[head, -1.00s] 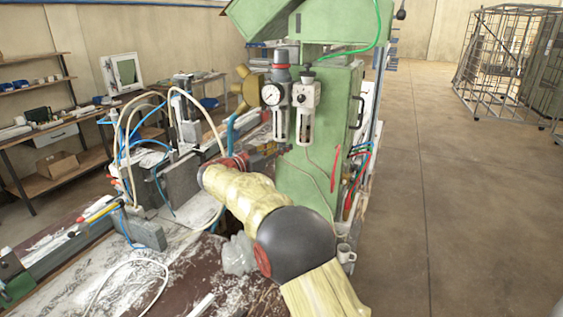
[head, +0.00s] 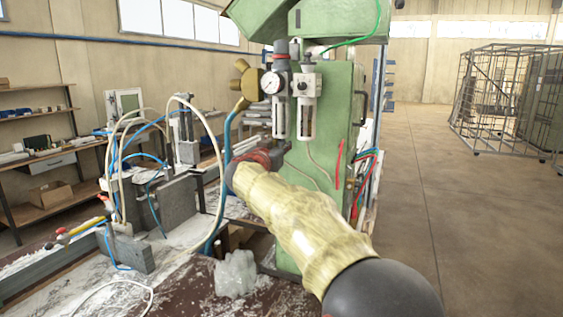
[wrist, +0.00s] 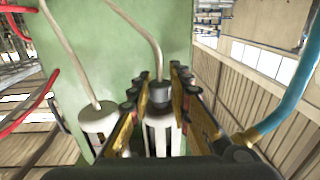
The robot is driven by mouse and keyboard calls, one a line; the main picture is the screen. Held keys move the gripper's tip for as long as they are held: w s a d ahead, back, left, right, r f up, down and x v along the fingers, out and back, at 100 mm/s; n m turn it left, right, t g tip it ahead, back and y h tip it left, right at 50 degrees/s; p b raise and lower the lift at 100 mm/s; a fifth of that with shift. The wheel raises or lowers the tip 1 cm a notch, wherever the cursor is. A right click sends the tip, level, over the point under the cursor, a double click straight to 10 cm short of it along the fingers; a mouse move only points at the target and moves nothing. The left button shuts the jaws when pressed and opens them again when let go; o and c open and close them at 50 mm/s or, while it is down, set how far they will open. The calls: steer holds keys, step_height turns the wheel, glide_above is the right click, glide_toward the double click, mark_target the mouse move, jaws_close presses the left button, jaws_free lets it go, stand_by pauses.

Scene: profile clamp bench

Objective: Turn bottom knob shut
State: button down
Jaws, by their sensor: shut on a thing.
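The bottom knob (wrist: 163,97) is a small dark grey piece at the end of a clear and white bowl (wrist: 158,138). It sits between the fingers of my gripper (wrist: 160,88), which is shut on it. The wrist view is upside down, so the hose from the knob runs upward there. In the head view, my gripper (head: 284,149) is just under the left bowl (head: 280,110), below the round gauge (head: 271,83). The knob is hidden there by my gripper.
A second bowl (head: 307,112) hangs close to the right; it also shows in the wrist view (wrist: 97,122). The green machine body (head: 335,120) is behind. A blue hose (wrist: 290,95) passes close by. The bench (head: 190,285) is at lower left. Open floor (head: 460,240) is at right.

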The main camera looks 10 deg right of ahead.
steer(key=shift+s+d+f+n+t+y+b, duration=0.1)
steer(key=shift+n+t+y+b, duration=1)
steer(key=shift+y+b, duration=1.05)
steer(key=shift+r+n+y, duration=0.15)
steer(key=shift+n+y, duration=0.55)
steer(key=shift+y, duration=0.1)
steer(key=shift+r+n+y, duration=0.15)
steer(key=shift+n+y, duration=0.55)
steer(key=shift+y, duration=0.05)
steer(key=shift+n+y, duration=0.4)
steer(key=shift+y, duration=0.2)
steer(key=shift+n+y+p, duration=0.3)
steer(key=shift+y+p, duration=0.2)
steer(key=shift+p, duration=0.25)
steer(key=shift+f+n+y+p, duration=0.1)
steer(key=shift+n+y+p, duration=0.7)
steer(key=shift+y+p, duration=0.45)
steer(key=c, duration=1.6)
jaws_free()
steer(key=shift+f, duration=0.1)
steer(key=shift+c, duration=0.2)
